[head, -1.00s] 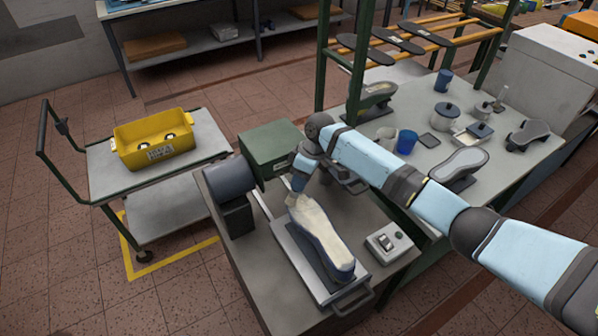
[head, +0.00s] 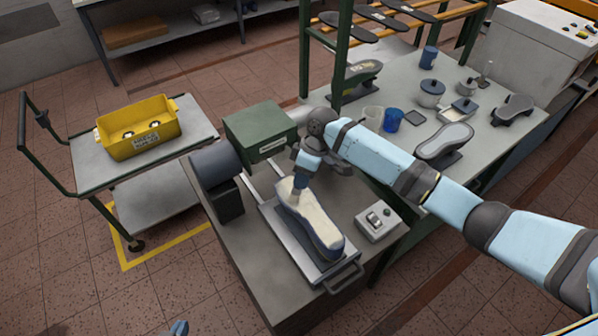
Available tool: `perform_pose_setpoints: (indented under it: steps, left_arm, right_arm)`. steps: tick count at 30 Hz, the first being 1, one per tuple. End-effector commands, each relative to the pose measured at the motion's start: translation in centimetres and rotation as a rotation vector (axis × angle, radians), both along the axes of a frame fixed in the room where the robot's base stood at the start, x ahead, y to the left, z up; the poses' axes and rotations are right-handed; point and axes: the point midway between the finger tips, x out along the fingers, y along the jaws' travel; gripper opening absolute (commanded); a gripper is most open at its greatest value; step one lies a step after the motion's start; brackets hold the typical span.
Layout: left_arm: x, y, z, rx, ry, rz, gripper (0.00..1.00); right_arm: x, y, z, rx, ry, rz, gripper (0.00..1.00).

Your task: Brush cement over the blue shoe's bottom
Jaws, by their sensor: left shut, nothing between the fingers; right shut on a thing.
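The blue shoe (head: 328,253) lies bottom up on a metal slide plate of the machine bench. Its bottom is a pale cream colour over most of its length, with blue along the edges. My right gripper (head: 306,164) is above the far end of the shoe, shut on a brush (head: 298,184). The brush handle is mostly hidden by the gripper. Only the tip of my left gripper (head: 178,328) shows at the bottom edge, shut and empty, away from the shoe.
A switch box (head: 376,221) sits right of the shoe and a green box (head: 260,133) behind it. A yellow crate (head: 139,130) stands on a trolley at left.

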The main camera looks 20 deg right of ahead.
Motion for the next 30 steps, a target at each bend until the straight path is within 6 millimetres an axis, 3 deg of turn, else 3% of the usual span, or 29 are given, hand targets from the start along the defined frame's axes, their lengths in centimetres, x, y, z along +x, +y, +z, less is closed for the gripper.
perform_pose_setpoints:
  steps: [24, 30]
  left_arm:
    - [0.0, 0.0, 0.0, 0.001, -0.001, -0.001, 0.0]
    - [0.0, 0.0, 0.0, 0.001, -0.001, -0.001, 0.0]
  right_arm:
    - [-5.3, -1.9, -0.1, -0.001, 0.0, 0.0, 0.0]
    - [-5.9, -2.0, 0.0, 0.0, 0.0, 0.0, 0.0]
